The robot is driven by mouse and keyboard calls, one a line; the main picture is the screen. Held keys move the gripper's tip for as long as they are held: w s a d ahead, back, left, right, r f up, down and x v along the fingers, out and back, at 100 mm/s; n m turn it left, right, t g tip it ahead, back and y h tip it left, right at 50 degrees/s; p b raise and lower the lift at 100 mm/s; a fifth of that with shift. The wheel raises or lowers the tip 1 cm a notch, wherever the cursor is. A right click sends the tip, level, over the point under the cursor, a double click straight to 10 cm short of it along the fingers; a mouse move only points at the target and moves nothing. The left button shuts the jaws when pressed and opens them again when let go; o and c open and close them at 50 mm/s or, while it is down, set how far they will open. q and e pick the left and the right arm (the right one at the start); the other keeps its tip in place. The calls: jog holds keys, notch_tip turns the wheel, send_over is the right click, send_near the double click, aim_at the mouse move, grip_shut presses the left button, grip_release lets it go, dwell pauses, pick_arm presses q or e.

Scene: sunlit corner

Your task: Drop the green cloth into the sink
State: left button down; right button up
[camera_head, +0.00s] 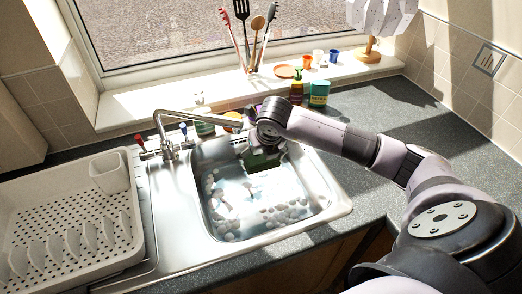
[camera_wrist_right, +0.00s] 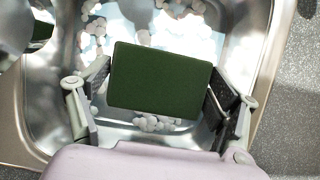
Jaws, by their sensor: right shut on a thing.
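The green cloth (camera_wrist_right: 160,78) is a dark green, flat rectangle between the two fingers of my right gripper (camera_wrist_right: 158,98) in the wrist view. The gripper is shut on it. In the head view, my right gripper (camera_head: 262,150) reaches over the back of the steel sink (camera_head: 335,203), with the green cloth (camera_head: 264,162) partly showing below it. The cloth appears to be above the basin; its exact height over the water is hard to tell. Water with pale foam clumps (camera_head: 240,222) lies in the basin. My left gripper is in neither view.
The tap (camera_head: 170,140) stands at the left of the basin, its spout reaching towards my gripper. A white dish rack (camera_head: 70,225) is at the left. Bottles and a teal jar (camera_head: 319,94) stand behind the sink, below the windowsill with utensils. The right counter (camera_head: 380,110) is mostly clear.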

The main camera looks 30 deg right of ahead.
jog(key=shift+f, duration=0.7)
jog(key=o, duration=1.1)
jog(key=v, duration=1.2)
